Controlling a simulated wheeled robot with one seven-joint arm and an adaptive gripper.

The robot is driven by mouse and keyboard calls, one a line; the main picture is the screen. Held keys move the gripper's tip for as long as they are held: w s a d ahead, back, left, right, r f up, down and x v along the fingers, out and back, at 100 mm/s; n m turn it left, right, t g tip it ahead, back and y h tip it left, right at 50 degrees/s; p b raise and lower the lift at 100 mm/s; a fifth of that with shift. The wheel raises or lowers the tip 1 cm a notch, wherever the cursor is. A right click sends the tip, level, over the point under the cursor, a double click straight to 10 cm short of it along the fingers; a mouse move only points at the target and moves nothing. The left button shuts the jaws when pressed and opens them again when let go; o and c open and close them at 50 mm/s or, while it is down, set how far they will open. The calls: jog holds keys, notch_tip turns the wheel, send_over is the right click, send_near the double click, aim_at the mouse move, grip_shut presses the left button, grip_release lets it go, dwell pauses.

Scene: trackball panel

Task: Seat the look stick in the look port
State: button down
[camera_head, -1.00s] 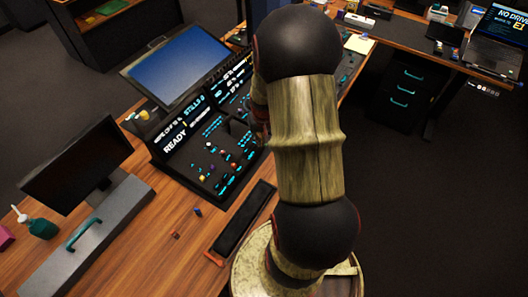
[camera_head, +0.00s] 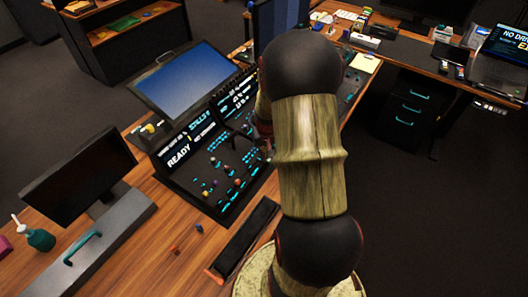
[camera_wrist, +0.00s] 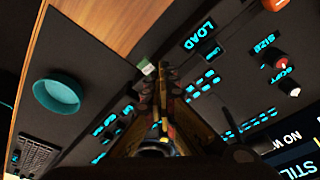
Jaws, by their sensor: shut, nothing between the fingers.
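My gripper (camera_wrist: 163,72) is shut and empty, low over the dark control panel (camera_wrist: 110,75) in the wrist view. A small green and white piece (camera_wrist: 148,68) shows just left of the fingertips, near the panel's wooden edge. It may be the look stick, but I cannot tell, nor whether it sits in an opening. A "LOAD" label (camera_wrist: 197,37) lies to the right of the fingertips. I cannot make out the look port.
A teal ring (camera_wrist: 60,92) and a "SIZE" knob (camera_wrist: 278,60) stand on the panel. A blue-screened monitor (camera_head: 183,78) is behind it. A small blue piece (camera_head: 198,228) and an orange piece (camera_head: 174,252) lie on the wooden desk (camera_head: 145,255), left of a black bar (camera_head: 245,240).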

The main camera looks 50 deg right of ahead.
jog(key=shift+s+a, duration=0.75)
jog(key=shift+s, duration=0.15)
jog(key=shift+w+d+f, duration=0.1)
